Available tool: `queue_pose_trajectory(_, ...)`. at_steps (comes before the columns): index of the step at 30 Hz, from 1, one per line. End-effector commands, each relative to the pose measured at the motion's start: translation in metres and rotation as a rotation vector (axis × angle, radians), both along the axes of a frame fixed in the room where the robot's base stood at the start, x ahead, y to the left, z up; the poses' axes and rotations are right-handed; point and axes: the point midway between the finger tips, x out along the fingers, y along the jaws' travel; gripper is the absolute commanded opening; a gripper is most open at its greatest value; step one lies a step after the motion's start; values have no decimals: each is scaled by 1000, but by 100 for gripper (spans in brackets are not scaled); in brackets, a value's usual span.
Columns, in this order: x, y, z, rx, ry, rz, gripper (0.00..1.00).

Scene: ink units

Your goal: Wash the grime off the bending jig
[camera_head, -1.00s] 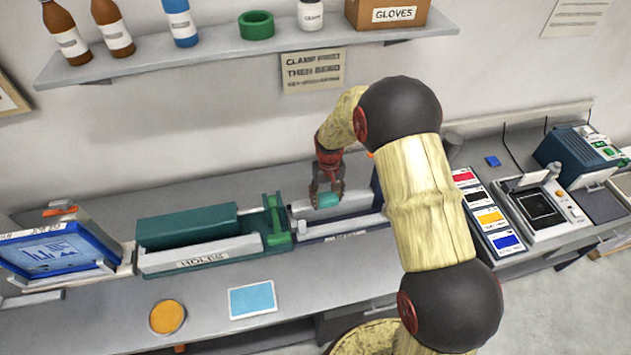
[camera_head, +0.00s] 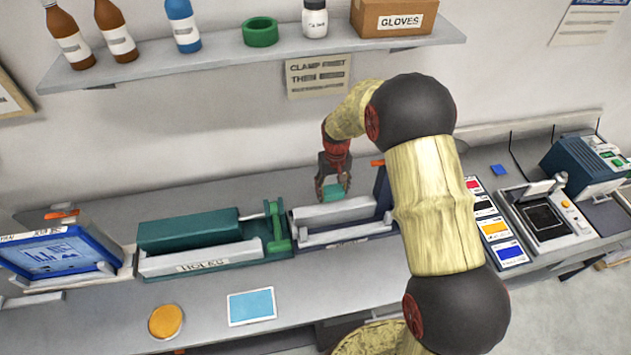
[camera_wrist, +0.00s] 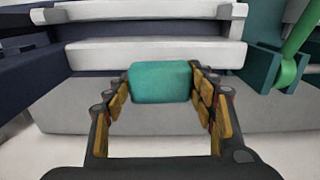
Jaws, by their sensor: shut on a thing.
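My gripper (camera_head: 333,194) is shut on a teal sponge-like block (camera_head: 335,190). The wrist view shows this block (camera_wrist: 161,82) between my two finger pads. The pale and navy jig (camera_head: 345,235), below the clamp-and-bend sign, appears to be the bending jig. Its pale bars also show in the wrist view (camera_wrist: 150,52). The block overlaps the rear pale bar in the head view; I cannot tell whether they touch. I make out no clear grime on the visible bars. My arm hides part of the jig's right side.
A green hole jig (camera_head: 190,230) adjoins on the left. A blue-framed screen (camera_head: 55,255), an orange disc (camera_head: 166,320) and a light-blue sheet (camera_head: 252,306) lie on the bench (camera_head: 110,318). Ink cards (camera_head: 490,230) and a machine (camera_head: 545,215) are at right. A shelf (camera_head: 230,55) is above.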

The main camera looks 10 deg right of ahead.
Motion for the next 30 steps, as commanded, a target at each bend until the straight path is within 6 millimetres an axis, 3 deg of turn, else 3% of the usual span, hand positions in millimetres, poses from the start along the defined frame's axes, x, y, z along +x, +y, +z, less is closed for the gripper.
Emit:
queue_pose_trajectory(15, 2, 1, 46, 0, 0, 0, 32)
queue_pose_trajectory(30, 3, 1, 47, 0, 0, 0, 32)
